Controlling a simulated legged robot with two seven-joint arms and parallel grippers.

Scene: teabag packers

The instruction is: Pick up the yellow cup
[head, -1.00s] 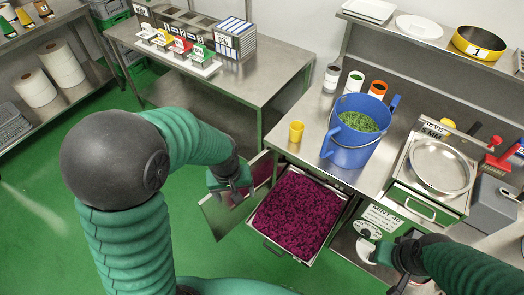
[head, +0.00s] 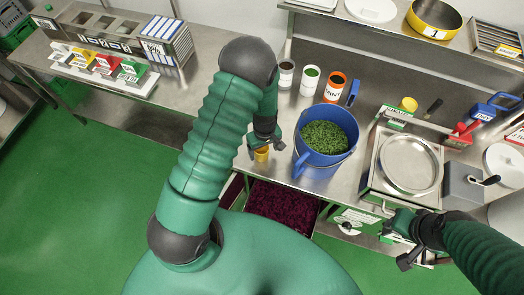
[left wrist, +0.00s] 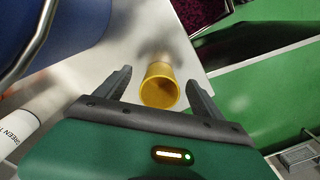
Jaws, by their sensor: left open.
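The small yellow cup (head: 261,155) stands near the left end of the steel counter, left of the blue bucket (head: 312,163). My left gripper (head: 263,143) is over it in the head view and hides part of it. In the left wrist view the cup (left wrist: 160,86) shows its open rim between the two parted fingers (left wrist: 158,92), with a gap on each side. The left gripper is open and holds nothing. My right gripper (head: 396,242) is in front of the counter at the right, fingers apart and empty.
The bucket holds green leaves and stands close to the cup. Several labelled tins (head: 311,80) stand behind it. A drawer of dark red material (head: 280,205) is pulled out below the counter.

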